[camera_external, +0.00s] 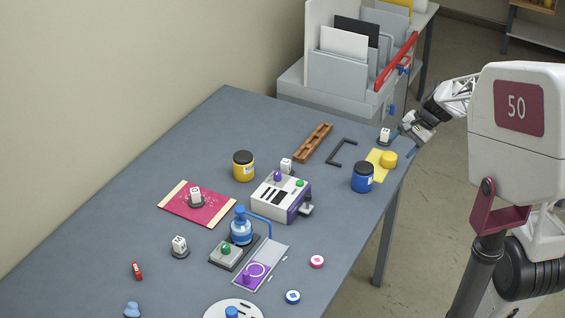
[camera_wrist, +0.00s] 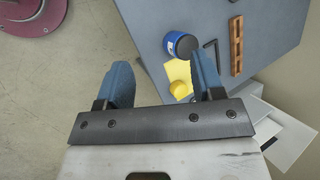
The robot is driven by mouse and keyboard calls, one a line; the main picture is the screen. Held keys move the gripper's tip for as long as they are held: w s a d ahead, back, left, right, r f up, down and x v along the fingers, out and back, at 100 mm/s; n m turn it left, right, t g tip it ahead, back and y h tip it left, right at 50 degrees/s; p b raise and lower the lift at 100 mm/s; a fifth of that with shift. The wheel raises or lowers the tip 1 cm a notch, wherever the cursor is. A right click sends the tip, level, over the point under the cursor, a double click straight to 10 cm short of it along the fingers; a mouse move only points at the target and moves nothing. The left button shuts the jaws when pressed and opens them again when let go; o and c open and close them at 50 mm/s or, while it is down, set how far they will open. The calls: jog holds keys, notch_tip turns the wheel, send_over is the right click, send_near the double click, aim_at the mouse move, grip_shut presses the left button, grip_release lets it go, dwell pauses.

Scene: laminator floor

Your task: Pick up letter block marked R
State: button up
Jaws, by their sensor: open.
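Several small white letter blocks stand on dark round bases on the table in the external view. One (camera_external: 385,133) is at the right edge beside a yellow sheet, one (camera_external: 286,164) is behind the white and purple machine, one (camera_external: 195,194) is on the red mat, and one (camera_external: 179,243) is at the front left. Their letters are too small to read, so I cannot tell which is R. My gripper (camera_external: 404,137) is open and empty, near the block at the right edge. In the wrist view my gripper (camera_wrist: 163,78) shows two spread blue fingers; no letter block is visible there.
The yellow sheet (camera_external: 374,163) with a yellow disc (camera_external: 389,159) and a blue jar (camera_external: 362,177) are near my gripper. A black bracket (camera_external: 341,152) and wooden rack (camera_external: 313,143) lie left. A grey file holder (camera_external: 338,75) stands behind. The table's far left is clear.

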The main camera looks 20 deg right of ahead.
jog(key=w+d+f+m+t+y, duration=0.1)
jog(key=w+d+f+m, duration=0.1)
jog(key=w, duration=0.3)
jog(key=w+d+f+m+y, duration=0.1)
jog(key=w+d+f+m, duration=0.1)
jog(key=w, duration=0.4)
jog(key=m+t+y, duration=0.2)
jog(key=m+t, duration=0.4)
jog(key=m, duration=0.6)
send_near(388, 133)
jog(key=w, duration=0.1)
jog(key=w+f, duration=0.1)
jog(key=shift+w+a+f, duration=0.25)
jog(key=shift+w+a, duration=0.1)
jog(key=shift+w, duration=0.05)
jog(key=shift+x, duration=1.35)
jog(key=shift+x, duration=2.55)
jog(key=shift+s+f, duration=0.1)
